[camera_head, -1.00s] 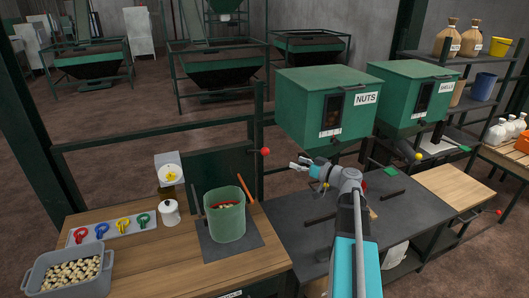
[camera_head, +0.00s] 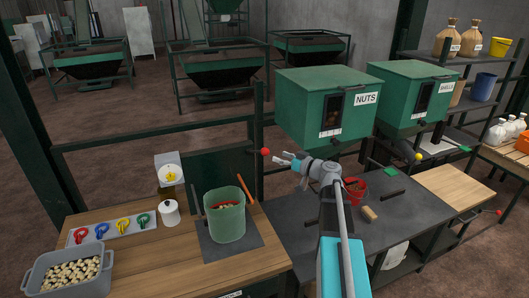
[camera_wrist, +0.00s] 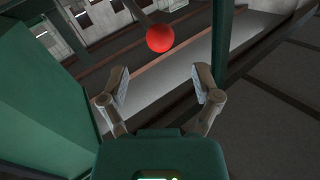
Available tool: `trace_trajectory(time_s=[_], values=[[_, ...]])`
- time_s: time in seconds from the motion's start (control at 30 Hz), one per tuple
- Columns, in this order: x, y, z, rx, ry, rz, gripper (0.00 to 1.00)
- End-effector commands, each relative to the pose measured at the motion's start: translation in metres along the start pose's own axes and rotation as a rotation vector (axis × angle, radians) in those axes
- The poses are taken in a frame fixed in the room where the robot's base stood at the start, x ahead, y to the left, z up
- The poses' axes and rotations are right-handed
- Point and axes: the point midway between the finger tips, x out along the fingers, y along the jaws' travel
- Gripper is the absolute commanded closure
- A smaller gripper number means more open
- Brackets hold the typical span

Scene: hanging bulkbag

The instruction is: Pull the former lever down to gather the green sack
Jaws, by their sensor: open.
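A lever with a red ball knob (camera_head: 265,151) sticks out from the green post behind the table, to the right of the sack. My gripper (camera_head: 279,158) is open and empty, just right of the red knob in the head view. In the wrist view, the red knob (camera_wrist: 160,38) lies ahead of and above the gap between my open fingers (camera_wrist: 160,88), apart from them. Part of the lever's rod shows behind the knob.
The green NUTS hopper (camera_head: 327,105) hangs close to the right of my gripper. An orange-brown stick (camera_head: 246,189) leans beside the sack. A red bucket (camera_head: 354,190) and a tan block (camera_head: 370,214) are on the dark table below my arm.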

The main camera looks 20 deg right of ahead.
Motion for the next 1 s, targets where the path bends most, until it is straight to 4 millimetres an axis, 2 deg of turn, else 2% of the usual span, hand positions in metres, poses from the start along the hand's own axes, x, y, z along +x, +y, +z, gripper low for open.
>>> trace_trajectory(time_s=[0.3,0.5,0.97,1.0], values=[[0.048,0.001,0.000,0.000,0.000,-0.002,0.19],[0.065,0.001,0.000,0.000,0.000,0.000,0.19],[0.071,0.000,0.000,0.000,0.000,0.000,0.19],[0.071,0.000,0.000,0.000,0.000,0.000,0.26]])
